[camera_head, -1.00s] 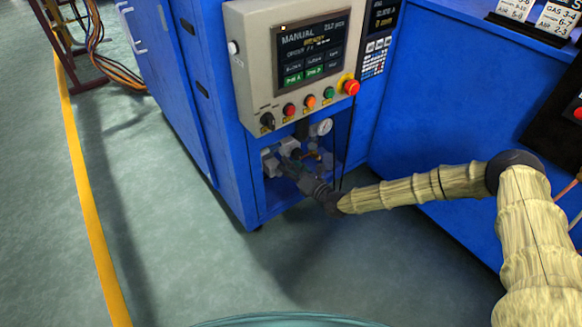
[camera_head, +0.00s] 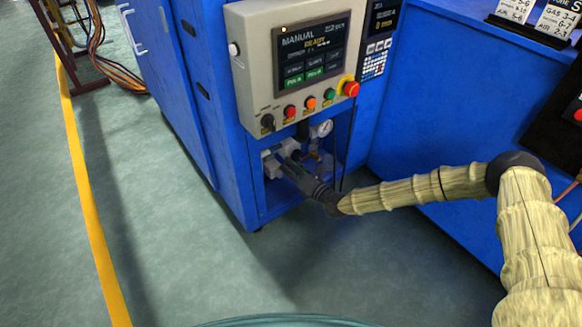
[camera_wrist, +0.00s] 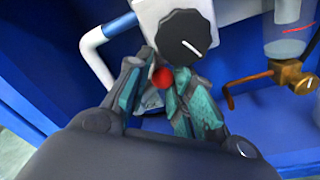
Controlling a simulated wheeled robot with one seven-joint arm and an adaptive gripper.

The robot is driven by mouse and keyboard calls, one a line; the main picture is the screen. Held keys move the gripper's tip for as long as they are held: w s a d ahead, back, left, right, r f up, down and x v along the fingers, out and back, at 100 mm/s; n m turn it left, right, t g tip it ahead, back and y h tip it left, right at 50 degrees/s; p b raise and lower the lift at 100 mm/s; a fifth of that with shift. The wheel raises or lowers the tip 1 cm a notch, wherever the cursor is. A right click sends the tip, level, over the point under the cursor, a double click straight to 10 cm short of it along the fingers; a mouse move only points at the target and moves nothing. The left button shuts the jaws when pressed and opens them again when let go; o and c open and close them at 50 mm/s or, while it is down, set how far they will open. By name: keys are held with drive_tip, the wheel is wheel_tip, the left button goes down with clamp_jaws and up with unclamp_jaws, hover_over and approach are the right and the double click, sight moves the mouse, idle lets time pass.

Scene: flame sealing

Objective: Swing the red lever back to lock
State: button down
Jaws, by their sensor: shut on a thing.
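The red lever shows only as a round red end (camera_wrist: 162,78) in the wrist view; the rest of it is hidden behind my fingers. My gripper (camera_wrist: 168,88) has its teal-padded fingers closed around this red end, just below a black knob (camera_wrist: 184,38) with a white mark. The knob sits on a light grey valve block (camera_wrist: 148,12). In the head view, my gripper (camera_head: 288,163) reaches into the recess below the control panel, at the pale valve block (camera_head: 271,166). The lever cannot be made out there.
A brass valve (camera_wrist: 290,76) under a clear bowl stands to the right, close to my fingers. A white pipe (camera_wrist: 96,62) bends down on the left. The control panel (camera_head: 262,88) overhangs the recess, with a gauge (camera_head: 322,128) below it. Blue cabinet walls enclose the recess.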

drive_tip(key=shift+s+d+f, duration=0.1)
drive_tip(key=shift+d+f, duration=0.1)
drive_tip(key=shift+f, duration=0.25)
drive_tip(key=c, duration=1.2)
unclamp_jaws()
drive_tip(key=shift+r, duration=0.15)
drive_tip(key=shift+a, duration=0.1)
drive_tip(key=v, duration=1.2)
